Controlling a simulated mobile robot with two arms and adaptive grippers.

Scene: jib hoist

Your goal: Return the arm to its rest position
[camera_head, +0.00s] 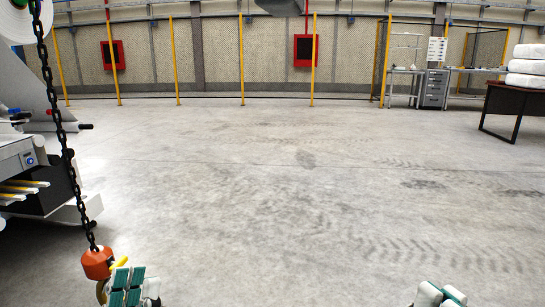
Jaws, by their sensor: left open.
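My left gripper (127,284), with green pads, shows at the bottom left, cut off by the lower edge. It is open and sits just right of the orange hook block (97,263). I cannot tell whether they touch. The block hangs on a black chain (60,130) that runs down from the top left. A yellow piece (119,262) shows at its right side, and the hook below is partly hidden. Only the top of my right gripper (438,295) shows at the bottom edge, apart from other things. Its fingers are mostly out of view.
A machine (30,165) with a white roll (24,20) stands at the left, close to the chain. A dark table (515,100) with white bundles (526,66) is at the far right. A grey cabinet (433,90) and a fence stand at the back. The middle floor is clear.

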